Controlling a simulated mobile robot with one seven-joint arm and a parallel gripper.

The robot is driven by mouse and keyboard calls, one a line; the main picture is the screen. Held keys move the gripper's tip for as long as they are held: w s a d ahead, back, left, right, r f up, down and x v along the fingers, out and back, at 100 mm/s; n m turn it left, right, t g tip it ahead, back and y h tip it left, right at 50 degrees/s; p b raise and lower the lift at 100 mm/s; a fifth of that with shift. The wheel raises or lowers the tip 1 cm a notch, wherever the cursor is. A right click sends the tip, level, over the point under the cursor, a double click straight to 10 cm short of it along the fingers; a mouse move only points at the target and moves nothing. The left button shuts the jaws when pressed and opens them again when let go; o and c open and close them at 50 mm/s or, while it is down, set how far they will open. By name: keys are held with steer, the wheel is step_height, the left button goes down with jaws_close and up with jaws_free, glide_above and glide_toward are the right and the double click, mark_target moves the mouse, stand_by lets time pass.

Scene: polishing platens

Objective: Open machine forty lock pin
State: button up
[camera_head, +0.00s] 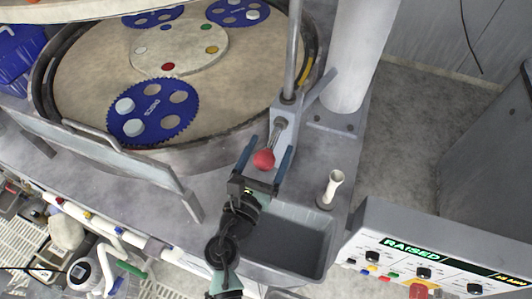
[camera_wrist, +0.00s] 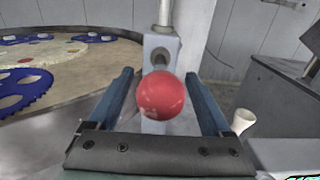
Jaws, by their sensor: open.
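The lock pin has a red ball knob (camera_head: 264,159) on a grey block beside the round platen. In the wrist view the red knob (camera_wrist: 161,96) sits in front of the block's hole, centred between my fingers. My gripper (camera_head: 269,155) is open, with one blue finger on each side of the knob. In the wrist view my gripper (camera_wrist: 166,88) shows a gap between each finger and the knob. The grey block (camera_wrist: 160,48) stands behind the knob with a vertical rod rising from it. The pin's shaft is mostly hidden by the knob in the wrist view.
The round platen (camera_head: 90,90) with blue toothed carriers lies at the upper left. A clear guard panel (camera_head: 130,160) stands at its front edge. A grey basin (camera_head: 290,245) and a white nozzle (camera_head: 330,188) are at the right. A control panel reading RAISED (camera_head: 430,255) is at the lower right.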

steer(key=b+v, duration=0.3)
steer(key=v, duration=1)
